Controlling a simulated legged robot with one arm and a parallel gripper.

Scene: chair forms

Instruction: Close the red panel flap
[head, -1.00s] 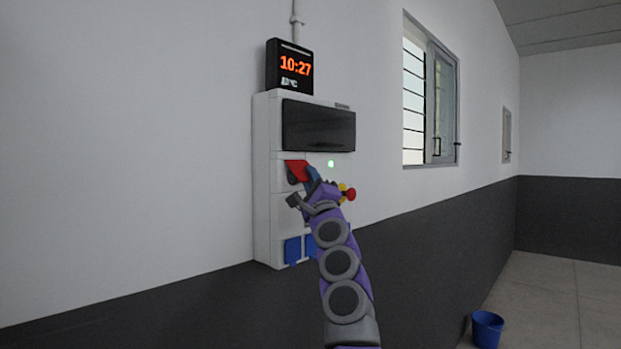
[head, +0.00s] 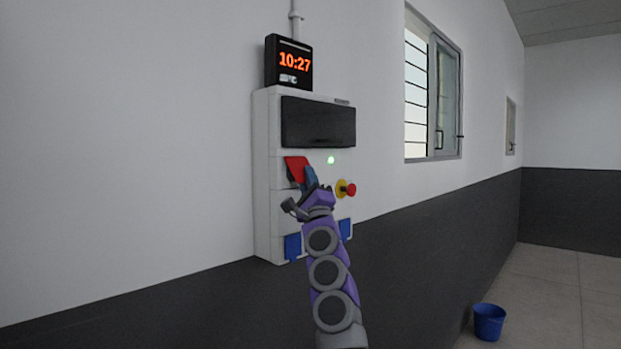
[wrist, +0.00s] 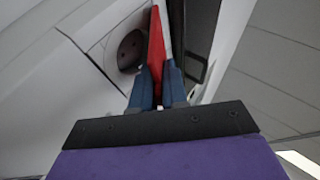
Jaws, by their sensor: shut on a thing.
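The red flap (head: 295,168) is on the front of the white wall panel (head: 263,205), below its dark window. My gripper (head: 309,178) has its blue fingers at the flap's right side. In the wrist view, the two fingers (wrist: 159,88) close on the lower part of the red flap (wrist: 156,45), seen nearly edge-on. The flap stands out from the panel face. A dark round socket (wrist: 130,50) shows uncovered to the left of the flap in the wrist view. In the head view, the flap and gripper hide the socket.
A red knob on a yellow base (head: 346,189) sits just right of my gripper. Blue covers (head: 293,247) are lower on the panel. A digital clock (head: 288,63) is above it. A blue bucket (head: 488,322) stands on the floor at right.

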